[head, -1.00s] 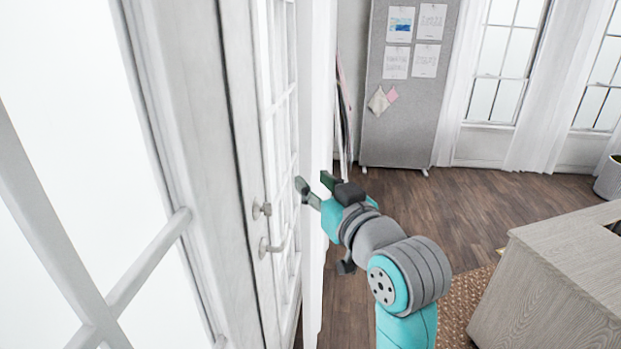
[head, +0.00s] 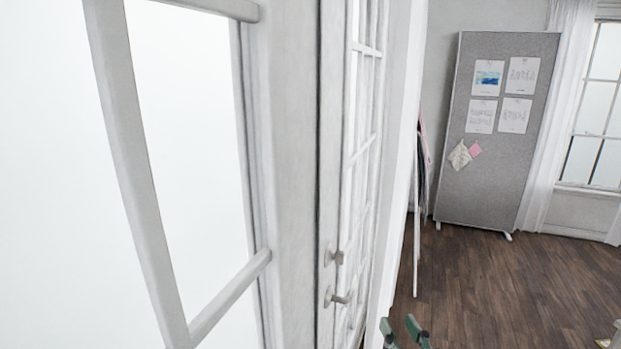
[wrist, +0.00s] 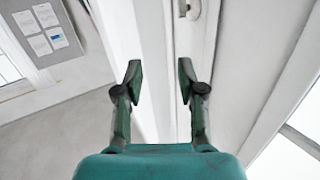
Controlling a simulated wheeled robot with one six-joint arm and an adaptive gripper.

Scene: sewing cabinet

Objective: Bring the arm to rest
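My gripper (head: 401,330) shows only as two dark green fingertips at the bottom edge of the head view. The rest of my arm is out of that view. In the wrist view my gripper (wrist: 157,82) has its two green fingers spread apart with nothing between them. It points toward the white door frame, with part of a metal door fitting (wrist: 190,8) beyond the fingertips at the top. It appears apart from the door.
A white glazed door (head: 362,150) with a lever handle (head: 340,297) and a knob (head: 335,256) stands left of my gripper. A grey pinboard (head: 497,170) stands at the back. Hanging fabrics (head: 423,165) are beside it. The wooden floor (head: 490,270) in front is clear.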

